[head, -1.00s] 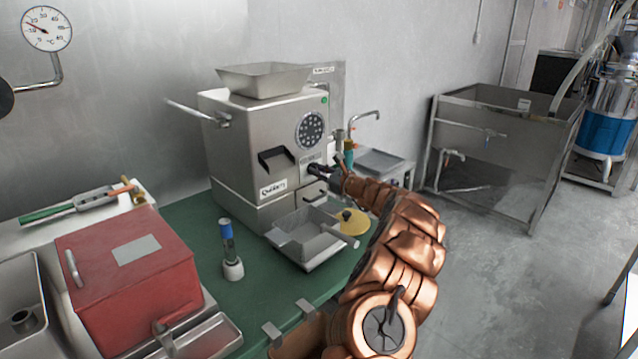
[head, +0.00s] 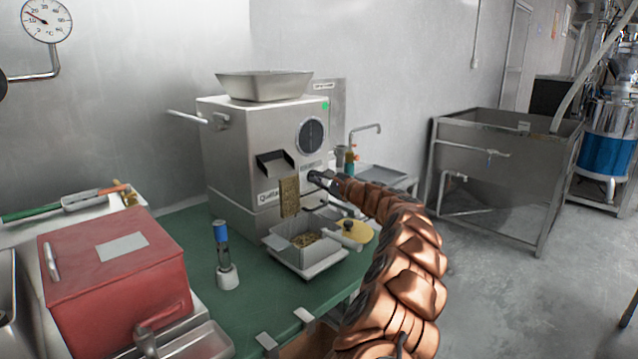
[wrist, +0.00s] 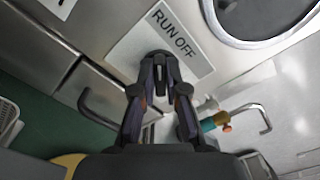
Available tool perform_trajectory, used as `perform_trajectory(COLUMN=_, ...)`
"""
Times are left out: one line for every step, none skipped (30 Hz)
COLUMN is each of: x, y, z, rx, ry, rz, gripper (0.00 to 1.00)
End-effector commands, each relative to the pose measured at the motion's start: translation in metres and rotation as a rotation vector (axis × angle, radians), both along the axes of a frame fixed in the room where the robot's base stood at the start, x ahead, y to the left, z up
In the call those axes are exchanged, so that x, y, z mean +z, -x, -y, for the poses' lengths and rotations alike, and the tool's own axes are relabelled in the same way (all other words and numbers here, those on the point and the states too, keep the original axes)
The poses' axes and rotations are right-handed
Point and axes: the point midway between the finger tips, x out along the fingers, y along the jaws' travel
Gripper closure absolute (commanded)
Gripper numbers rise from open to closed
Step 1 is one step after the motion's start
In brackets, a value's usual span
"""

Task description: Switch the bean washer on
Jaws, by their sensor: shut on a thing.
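The steel bean machine (head: 225,150) stands at the back of the green counter, with a hopper (head: 262,86) on top and a small green light (head: 326,106). Brown beans (head: 290,197) pour from its front chute (head: 275,161) into the metal tray (head: 315,264) below. My gripper (head: 318,178) is at the lower right of its front face. In the wrist view my gripper (wrist: 160,68) is shut on a dark switch knob (wrist: 158,60) beside the "RUN OFF" label (wrist: 176,42). The fingers hide most of the knob.
A red box (head: 115,265) and a blue-topped cylinder (head: 224,255) stand on the left. A yellow round piece (head: 358,232) lies right of the tray, near my arm. A sink with a tap (head: 372,130) is behind.

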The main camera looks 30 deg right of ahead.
Motion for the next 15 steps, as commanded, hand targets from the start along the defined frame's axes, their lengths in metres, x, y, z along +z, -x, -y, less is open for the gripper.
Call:
perform_trajectory(x=-0.0025, y=-0.0002, z=-0.0005, rx=0.001, ry=0.004, rz=-0.002, gripper=1.00)
perform_trajectory(x=-0.0022, y=-0.0002, z=-0.0005, rx=0.001, ry=0.005, rz=-0.002, gripper=1.00)
perform_trajectory(x=-0.0021, y=-0.0002, z=-0.0005, rx=0.001, ry=0.005, rz=-0.002, gripper=1.00)
perform_trajectory(x=-0.0021, y=-0.0002, z=-0.0005, rx=0.001, ry=0.005, rz=-0.002, gripper=1.00)
perform_trajectory(x=-0.0020, y=-0.0002, z=-0.0004, rx=0.001, ry=0.005, rz=-0.002, gripper=1.00)
perform_trajectory(x=-0.0020, y=-0.0002, z=-0.0005, rx=0.001, ry=0.005, rz=-0.002, gripper=1.00)
perform_trajectory(x=-0.0019, y=-0.0002, z=-0.0004, rx=0.001, ry=0.005, rz=-0.002, gripper=1.00)
perform_trajectory(x=-0.0019, y=-0.0002, z=-0.0004, rx=0.001, ry=0.005, rz=-0.002, gripper=1.00)
perform_trajectory(x=-0.0019, y=-0.0002, z=-0.0004, rx=0.001, ry=0.005, rz=-0.002, gripper=1.00)
perform_trajectory(x=-0.0019, y=-0.0002, z=-0.0004, rx=0.001, ry=0.005, rz=-0.002, gripper=1.00)
perform_trajectory(x=-0.0019, y=-0.0002, z=-0.0004, rx=0.001, ry=0.005, rz=-0.002, gripper=0.87)
perform_trajectory(x=-0.0017, y=-0.0002, z=-0.0005, rx=0.001, ry=0.005, rz=-0.002, gripper=0.82)
perform_trajectory(x=-0.0017, y=-0.0002, z=-0.0005, rx=0.001, ry=0.005, rz=-0.002, gripper=0.79)
perform_trajectory(x=-0.0016, y=-0.0002, z=-0.0005, rx=0.001, ry=0.004, rz=-0.002, gripper=0.76)
perform_trajectory(x=-0.0014, y=-0.0001, z=-0.0003, rx=0.000, ry=0.003, rz=-0.001, gripper=0.72)
